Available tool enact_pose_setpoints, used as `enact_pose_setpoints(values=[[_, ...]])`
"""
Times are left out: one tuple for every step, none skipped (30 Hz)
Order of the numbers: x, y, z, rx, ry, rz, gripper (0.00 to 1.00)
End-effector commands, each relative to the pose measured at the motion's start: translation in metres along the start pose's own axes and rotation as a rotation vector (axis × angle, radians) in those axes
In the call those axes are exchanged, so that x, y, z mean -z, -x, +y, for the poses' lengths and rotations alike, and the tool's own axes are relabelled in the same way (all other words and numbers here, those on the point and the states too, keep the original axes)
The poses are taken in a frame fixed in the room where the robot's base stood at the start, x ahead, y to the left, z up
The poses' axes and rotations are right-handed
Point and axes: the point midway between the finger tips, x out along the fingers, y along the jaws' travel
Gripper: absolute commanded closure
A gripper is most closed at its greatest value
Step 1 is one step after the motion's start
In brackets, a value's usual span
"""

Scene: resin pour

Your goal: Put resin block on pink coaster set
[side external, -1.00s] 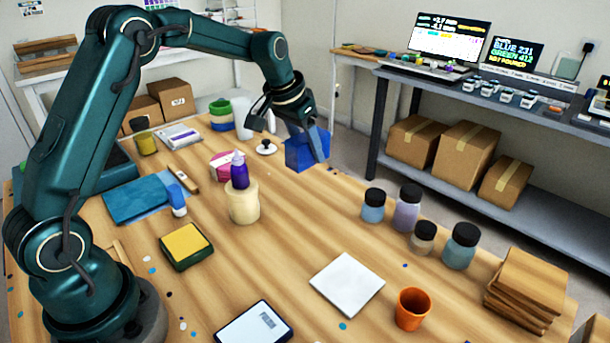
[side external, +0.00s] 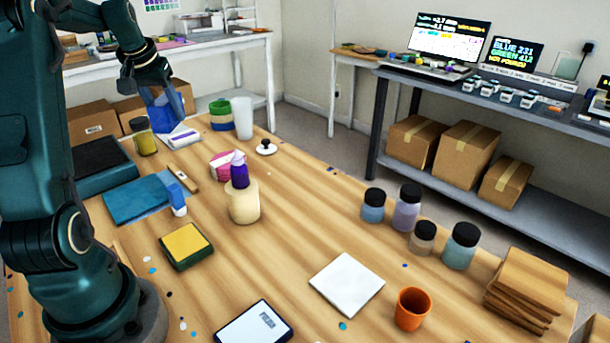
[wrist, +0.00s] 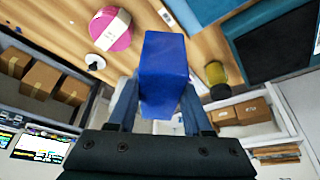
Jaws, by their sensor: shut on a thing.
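The blue resin block (side external: 166,112) is between the fingers of my gripper (side external: 160,90), held at the back left of the side view. In the wrist view the block (wrist: 164,72) fills the space between both fingers, and the gripper (wrist: 160,104) is shut on it. The block appears raised, overlapping a white booklet; its exact height is hard to tell. The pink coaster set (side external: 223,165), a round pink stack with a white band, sits on the table to the right of and nearer than the block. It also shows at upper left in the wrist view (wrist: 111,29).
A jar with yellow contents (side external: 144,138) stands beside the held block. The white booklet (side external: 180,137), green-topped stack (side external: 220,114), white cup (side external: 243,118) and knobbed white disc (side external: 266,148) are nearby.

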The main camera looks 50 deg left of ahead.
Motion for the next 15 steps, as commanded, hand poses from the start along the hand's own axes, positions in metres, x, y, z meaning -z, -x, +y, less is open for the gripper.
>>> enact_pose_setpoints(values=[[0.001,-0.005,0.006,-0.002,-0.002,-0.001,1.00],[0.001,-0.009,0.012,-0.003,-0.004,-0.002,1.00],[0.002,-0.014,0.020,-0.004,-0.005,-0.002,1.00],[0.002,-0.019,0.026,-0.004,-0.006,-0.003,1.00],[0.003,-0.024,0.033,-0.004,-0.008,-0.004,1.00],[0.004,-0.030,0.041,-0.005,-0.008,-0.003,1.00],[0.005,-0.035,0.047,-0.004,-0.008,-0.003,1.00],[0.006,-0.039,0.054,-0.004,-0.008,-0.002,1.00],[0.006,-0.045,0.062,-0.004,-0.008,-0.002,1.00],[0.007,-0.050,0.068,-0.003,-0.008,-0.002,1.00],[0.008,-0.054,0.073,-0.003,-0.007,-0.002,1.00],[0.009,-0.059,0.081,-0.004,-0.006,-0.001,1.00],[0.009,-0.063,0.085,-0.003,-0.007,0.000,1.00],[0.010,-0.066,0.089,-0.003,-0.006,0.000,1.00],[0.011,-0.070,0.094,-0.003,-0.004,0.000,1.00]])
